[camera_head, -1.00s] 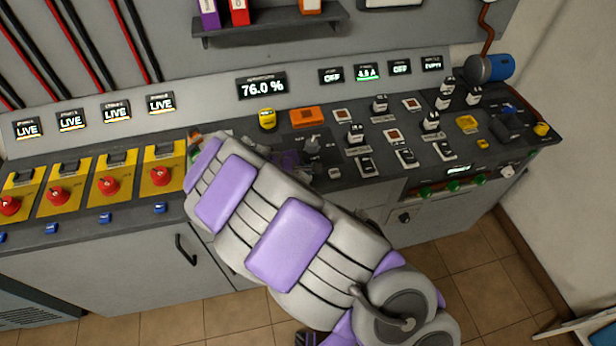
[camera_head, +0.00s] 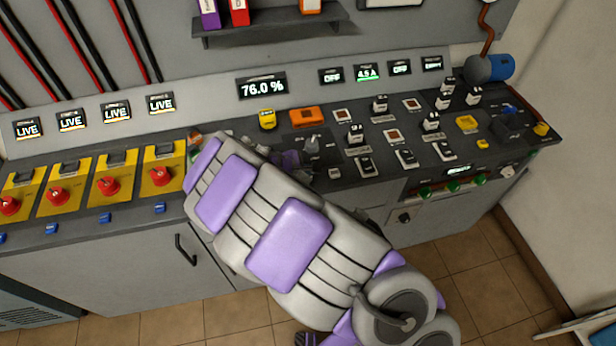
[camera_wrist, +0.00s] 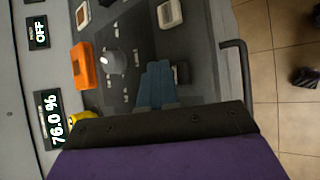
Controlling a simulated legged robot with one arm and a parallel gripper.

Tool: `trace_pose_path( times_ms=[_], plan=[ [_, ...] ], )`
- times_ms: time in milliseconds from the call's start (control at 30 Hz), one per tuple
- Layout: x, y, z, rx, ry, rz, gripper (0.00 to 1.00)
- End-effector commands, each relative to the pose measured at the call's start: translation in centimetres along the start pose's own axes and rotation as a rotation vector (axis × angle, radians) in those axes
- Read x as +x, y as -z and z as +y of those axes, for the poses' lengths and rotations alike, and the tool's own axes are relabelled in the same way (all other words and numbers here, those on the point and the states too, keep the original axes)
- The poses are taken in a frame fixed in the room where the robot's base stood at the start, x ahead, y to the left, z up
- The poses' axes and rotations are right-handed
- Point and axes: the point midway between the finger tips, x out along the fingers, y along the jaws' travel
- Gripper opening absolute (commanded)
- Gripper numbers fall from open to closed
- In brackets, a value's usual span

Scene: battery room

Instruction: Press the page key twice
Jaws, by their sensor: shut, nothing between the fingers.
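My gripper (camera_wrist: 157,68) is shut and empty, its blue-grey fingers together over the dark panel in the wrist view. I cannot tell whether the fingertips touch the panel. In the head view my arm hides most of the gripper. The display (camera_head: 262,86) reads 76.0 %.
A grey rotary knob (camera_wrist: 113,61) and an orange block (camera_wrist: 83,65) stand left of the fingers. Rocker switches (camera_head: 366,165) stand to the right in the head view. Red rotary switches (camera_head: 108,186) on yellow plates line the left. A handle bar (camera_wrist: 242,75) runs along the front.

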Motion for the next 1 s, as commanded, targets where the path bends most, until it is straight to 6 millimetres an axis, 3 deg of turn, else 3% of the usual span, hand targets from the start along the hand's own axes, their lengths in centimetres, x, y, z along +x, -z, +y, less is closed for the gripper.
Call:
trace_pose_path(
  times_ms=[1000],
  plan=[
    [0.48, 0.26, -0.44, 0.000, 0.000, 0.000, 0.00]
  ],
)
